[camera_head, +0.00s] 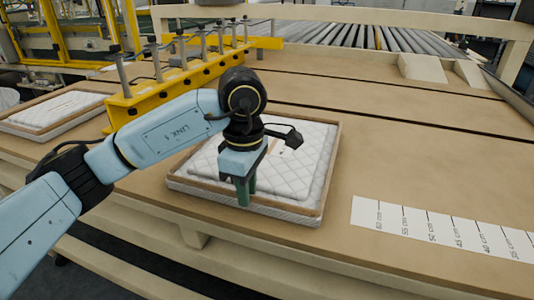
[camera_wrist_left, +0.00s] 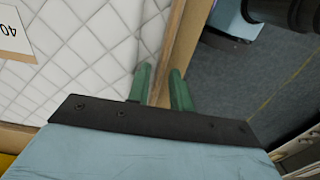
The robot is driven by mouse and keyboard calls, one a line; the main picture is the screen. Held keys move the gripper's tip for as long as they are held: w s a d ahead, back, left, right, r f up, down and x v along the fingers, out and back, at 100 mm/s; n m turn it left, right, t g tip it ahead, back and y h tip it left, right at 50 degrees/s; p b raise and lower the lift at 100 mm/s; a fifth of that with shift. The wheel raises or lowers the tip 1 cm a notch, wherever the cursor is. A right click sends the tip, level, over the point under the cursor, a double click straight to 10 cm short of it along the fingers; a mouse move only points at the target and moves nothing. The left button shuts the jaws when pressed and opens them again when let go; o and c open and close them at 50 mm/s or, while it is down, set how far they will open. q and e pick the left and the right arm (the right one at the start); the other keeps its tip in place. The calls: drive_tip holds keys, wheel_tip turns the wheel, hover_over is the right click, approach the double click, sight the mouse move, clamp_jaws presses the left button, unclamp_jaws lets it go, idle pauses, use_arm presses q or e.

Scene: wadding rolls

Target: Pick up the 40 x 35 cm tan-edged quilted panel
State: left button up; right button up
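The white quilted panel with a tan edge (camera_head: 312,172) lies flat on the brown bench. Its quilted top and tan border (camera_wrist_left: 188,35) also show in the left wrist view. A white label reading "40" (camera_wrist_left: 14,32) lies on the quilt there. My left gripper (camera_head: 246,190) points down at the panel's front edge. In the left wrist view its green fingers (camera_wrist_left: 161,82) stand on either side of the tan border, with a gap between them. I cannot see whether they touch it. My arm hides part of the panel. My right gripper is out of view.
A second white panel (camera_head: 58,112) lies at the left of the bench. A yellow bar with upright metal posts (camera_head: 180,80) stands behind the panel. A white strip scale in cm (camera_head: 440,228) lies at right. The bench (camera_head: 420,140) right of the panel is clear. Rollers (camera_head: 365,38) are behind.

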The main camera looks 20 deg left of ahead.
use_arm(q)
clamp_jaws()
drive_tip(key=shift+r, duration=0.1)
